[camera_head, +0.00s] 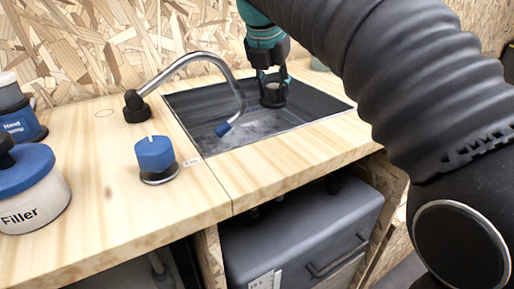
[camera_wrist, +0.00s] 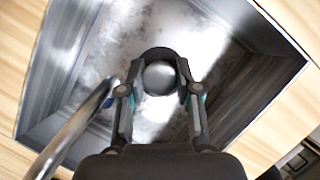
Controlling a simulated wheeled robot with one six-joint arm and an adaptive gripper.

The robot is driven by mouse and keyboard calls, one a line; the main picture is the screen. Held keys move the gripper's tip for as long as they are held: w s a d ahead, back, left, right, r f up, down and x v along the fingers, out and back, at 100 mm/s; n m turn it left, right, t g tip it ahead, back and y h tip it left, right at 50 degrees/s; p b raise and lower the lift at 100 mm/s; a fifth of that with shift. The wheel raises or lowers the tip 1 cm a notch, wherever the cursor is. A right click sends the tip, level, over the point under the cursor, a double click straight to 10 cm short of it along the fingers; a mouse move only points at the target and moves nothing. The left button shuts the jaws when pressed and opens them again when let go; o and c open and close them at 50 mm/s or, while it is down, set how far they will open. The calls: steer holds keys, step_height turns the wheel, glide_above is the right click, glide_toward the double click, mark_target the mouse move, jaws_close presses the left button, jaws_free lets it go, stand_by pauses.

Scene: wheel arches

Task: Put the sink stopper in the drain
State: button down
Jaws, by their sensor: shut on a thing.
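My gripper (camera_head: 271,88) reaches down into the right part of the sink (camera_head: 205,137). It is shut on the sink stopper, a rounded grey piece with a dark rim that sits between the fingers. The stopper (camera_wrist: 160,77) shows most clearly in the wrist view, where my gripper (camera_wrist: 160,88) clasps it from both sides. The stopper also shows small in the head view (camera_head: 272,97). The sink floor is whitish and blotchy under it. I cannot make out the drain; the gripper and stopper may cover it. The height of the stopper above the floor is unclear.
A curved metal faucet (camera_head: 217,66) with a blue tip arches over the sink's left part, close to the gripper in the wrist view (camera_wrist: 77,128). A blue knob (camera_head: 155,157) and a filler jar (camera_head: 33,192) stand on the wooden counter (camera_head: 105,190). Sink walls surround the gripper.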

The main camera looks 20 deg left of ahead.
mark_target(269, 108)
step_height(269, 108, down, 11)
steer(key=shift+r+b, duration=0.1)
steer(key=shift+b, duration=1.1)
steer(key=c, duration=0.8)
jaws_free()
steer(key=p+v, duration=0.2)
steer(key=v, duration=1)
steer(key=shift+w, duration=0.1)
